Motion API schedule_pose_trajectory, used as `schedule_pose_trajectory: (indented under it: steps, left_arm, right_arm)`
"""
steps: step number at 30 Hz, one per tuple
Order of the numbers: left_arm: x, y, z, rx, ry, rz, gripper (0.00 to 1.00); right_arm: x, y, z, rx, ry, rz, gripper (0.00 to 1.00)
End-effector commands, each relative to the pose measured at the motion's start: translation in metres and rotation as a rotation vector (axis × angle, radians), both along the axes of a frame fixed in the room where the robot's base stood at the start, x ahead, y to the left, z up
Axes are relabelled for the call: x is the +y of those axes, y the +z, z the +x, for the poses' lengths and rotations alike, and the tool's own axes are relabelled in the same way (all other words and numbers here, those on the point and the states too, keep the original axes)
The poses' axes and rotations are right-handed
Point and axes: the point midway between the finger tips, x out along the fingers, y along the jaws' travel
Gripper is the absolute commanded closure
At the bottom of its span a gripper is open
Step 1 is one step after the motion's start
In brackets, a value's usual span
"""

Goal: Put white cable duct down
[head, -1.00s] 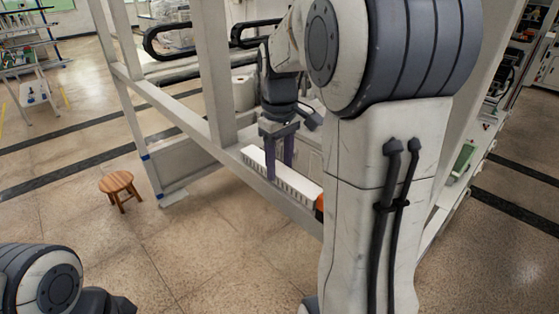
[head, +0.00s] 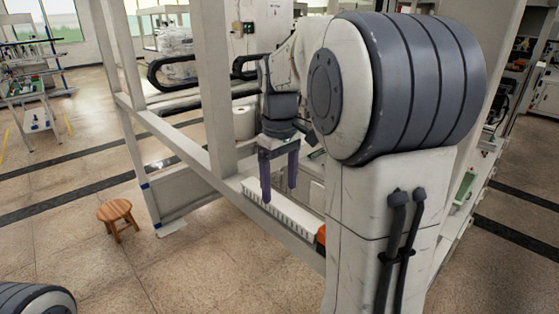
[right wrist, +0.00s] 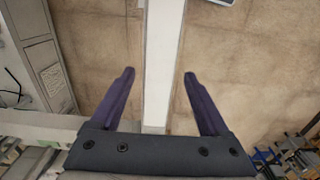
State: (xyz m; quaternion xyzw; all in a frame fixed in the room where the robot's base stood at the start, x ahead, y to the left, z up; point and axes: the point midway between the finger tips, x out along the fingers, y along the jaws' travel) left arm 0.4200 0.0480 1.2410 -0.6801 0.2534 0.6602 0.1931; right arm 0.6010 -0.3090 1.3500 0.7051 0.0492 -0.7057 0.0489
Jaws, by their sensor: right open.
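The white cable duct (head: 285,217), a long piece with a slotted side, lies along the pale lower rail of the gantry frame in the head view. My right gripper (head: 279,192) has its two purple fingers apart, pointing down over the duct, with nothing held between them. In the right wrist view, the open fingers (right wrist: 160,73) stand on either side of a long white strip below; I cannot tell there how much is duct and how much is rail. My left gripper is out of view.
The gantry frame's upright (head: 217,90) stands just left of the right gripper. A white roll (head: 243,122) is behind it. An orange item (head: 321,235) sits at the duct's near end, partly hidden by my arm. A wooden stool (head: 117,215) stands on open floor.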

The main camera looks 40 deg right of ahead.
Motion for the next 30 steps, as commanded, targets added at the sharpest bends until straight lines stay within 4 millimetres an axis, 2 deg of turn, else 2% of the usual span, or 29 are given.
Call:
schedule_pose_trajectory:
  steps: [6,12,17,22,23,26,28,30]
  left_arm:
    - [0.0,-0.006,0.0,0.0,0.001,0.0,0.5]
    - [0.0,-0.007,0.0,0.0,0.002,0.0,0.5]
    - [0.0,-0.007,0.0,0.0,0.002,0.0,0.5]
    - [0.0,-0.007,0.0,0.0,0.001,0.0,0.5]
    - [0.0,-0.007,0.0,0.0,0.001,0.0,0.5]
    - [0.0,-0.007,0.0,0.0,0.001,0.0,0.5]
    - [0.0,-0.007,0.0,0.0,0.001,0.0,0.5]
    - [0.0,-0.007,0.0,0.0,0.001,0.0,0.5]
  right_arm:
    - [-0.001,0.049,0.002,-0.006,0.0,-0.002,0.21]
    - [0.0,0.079,0.001,-0.003,0.0,-0.002,0.21]
    - [0.0,0.088,0.0,0.0,0.0,0.0,0.21]
    - [0.007,0.086,0.001,-0.001,0.011,0.001,0.21]
    - [0.013,0.084,0.002,-0.002,0.02,0.002,0.21]
    - [0.052,0.065,0.003,-0.007,0.081,0.011,0.21]
    - [0.093,0.043,-0.002,-0.01,0.144,0.02,0.21]
    - [0.139,0.017,-0.017,-0.016,0.214,0.031,0.21]
